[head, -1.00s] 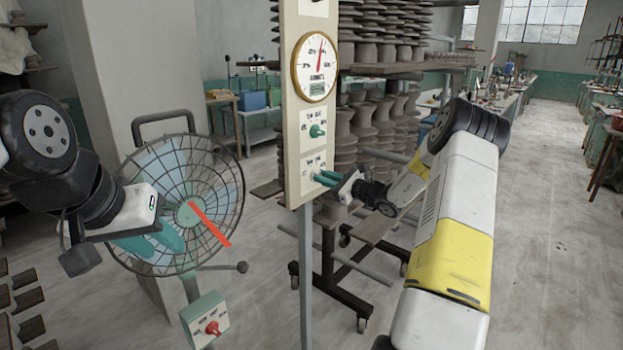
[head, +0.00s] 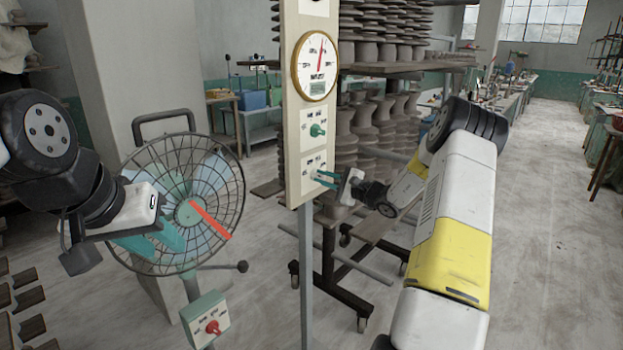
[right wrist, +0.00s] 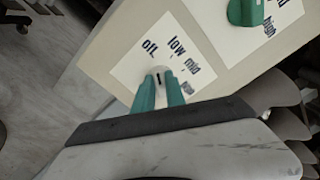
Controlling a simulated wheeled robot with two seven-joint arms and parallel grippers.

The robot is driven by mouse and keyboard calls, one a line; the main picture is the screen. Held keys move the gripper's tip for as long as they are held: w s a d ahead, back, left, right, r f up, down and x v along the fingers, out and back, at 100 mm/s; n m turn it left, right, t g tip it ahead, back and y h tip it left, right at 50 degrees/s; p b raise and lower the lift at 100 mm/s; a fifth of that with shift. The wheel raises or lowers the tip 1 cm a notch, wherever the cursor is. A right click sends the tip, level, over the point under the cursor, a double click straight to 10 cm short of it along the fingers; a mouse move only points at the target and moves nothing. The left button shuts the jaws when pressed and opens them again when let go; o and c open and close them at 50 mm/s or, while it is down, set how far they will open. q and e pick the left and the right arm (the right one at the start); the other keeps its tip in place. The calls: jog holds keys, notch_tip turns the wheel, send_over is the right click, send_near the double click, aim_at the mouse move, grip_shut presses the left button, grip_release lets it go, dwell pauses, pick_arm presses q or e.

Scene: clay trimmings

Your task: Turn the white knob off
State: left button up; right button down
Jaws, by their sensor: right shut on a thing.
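The white knob (right wrist: 158,76) sits on the lower plate of the upright panel (head: 293,130), with "off", "low", "mid" and "high" printed around it. In the right wrist view it lies between the green fingertips of my right gripper (right wrist: 159,88), which is shut on it. A dark mark on the knob runs roughly up and down in that view, toward the "off" side; the exact setting is hard to tell. In the head view my right gripper (head: 321,178) reaches the panel from the right and mostly hides the knob. My left gripper (head: 165,238) hangs empty before the fan.
A green knob (head: 317,130) sits above on the panel, under a round dial (head: 315,66). A caged fan (head: 215,165) with a red strip stands left, its control box (head: 205,320) bearing a red knob (head: 212,328). A rack of grey pots (head: 375,130) stands behind the panel.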

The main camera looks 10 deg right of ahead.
jog(key=shift+f+n, duration=0.1)
jog(key=shift+n, duration=0.4)
jog(key=c, duration=1.4)
grip_release()
jog(key=v, duration=0.7)
jog(key=shift+s+d, duration=0.25)
jog(key=shift+s, duration=0.1)
